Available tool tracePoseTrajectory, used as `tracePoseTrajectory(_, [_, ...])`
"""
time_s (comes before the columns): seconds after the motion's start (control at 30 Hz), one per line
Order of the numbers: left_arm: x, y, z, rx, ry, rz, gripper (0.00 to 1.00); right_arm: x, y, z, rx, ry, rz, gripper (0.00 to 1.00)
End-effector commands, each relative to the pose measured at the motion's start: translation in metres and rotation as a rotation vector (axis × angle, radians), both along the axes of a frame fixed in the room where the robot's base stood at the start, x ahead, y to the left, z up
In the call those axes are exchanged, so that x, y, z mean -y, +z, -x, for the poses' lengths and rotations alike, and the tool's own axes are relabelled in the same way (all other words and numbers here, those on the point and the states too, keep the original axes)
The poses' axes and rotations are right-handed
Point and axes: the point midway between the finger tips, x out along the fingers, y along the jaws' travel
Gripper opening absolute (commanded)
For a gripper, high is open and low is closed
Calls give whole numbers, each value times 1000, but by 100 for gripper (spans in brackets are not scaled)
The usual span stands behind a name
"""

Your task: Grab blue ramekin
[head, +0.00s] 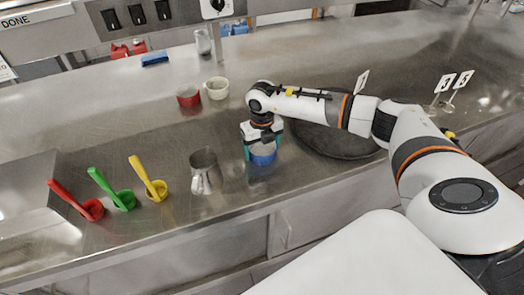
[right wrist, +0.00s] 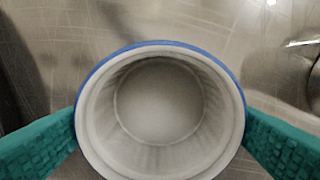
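The blue ramekin (head: 262,155) stands upright on the steel counter near its front edge, in the middle of the head view. It has a blue outside and a pale inside. My right gripper (head: 262,147) points down over it, one teal finger on each side. In the right wrist view the ramekin's rim (right wrist: 238,95) fills the space between the two teal pads, with no gap seen on either side. The right gripper looks shut on the ramekin, which looks empty. The ramekin's underside is hidden. My left gripper is not in view.
A metal pitcher (head: 205,170) stands just left of the ramekin. A dark round pan (head: 340,141) lies close on the right, under my right arm. Red (head: 188,96) and white (head: 216,88) cups stand behind. Red, green and yellow (head: 152,184) scoops lie to the left.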

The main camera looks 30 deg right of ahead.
Motion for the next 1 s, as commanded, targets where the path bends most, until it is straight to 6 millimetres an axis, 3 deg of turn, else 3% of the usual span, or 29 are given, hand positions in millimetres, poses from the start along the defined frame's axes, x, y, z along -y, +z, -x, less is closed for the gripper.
tracePoseTrajectory(0.03, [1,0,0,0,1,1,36,0,0,0,0,0,0,75])
tracePoseTrajectory(0.2, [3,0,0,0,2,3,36,0,1,0,1,0,0,52])
tracePoseTrajectory(0.47, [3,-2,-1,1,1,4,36,0,5,-1,3,0,-1,51])
tracePoseTrajectory(1.0, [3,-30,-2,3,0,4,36,0,93,-1,4,-1,0,51])
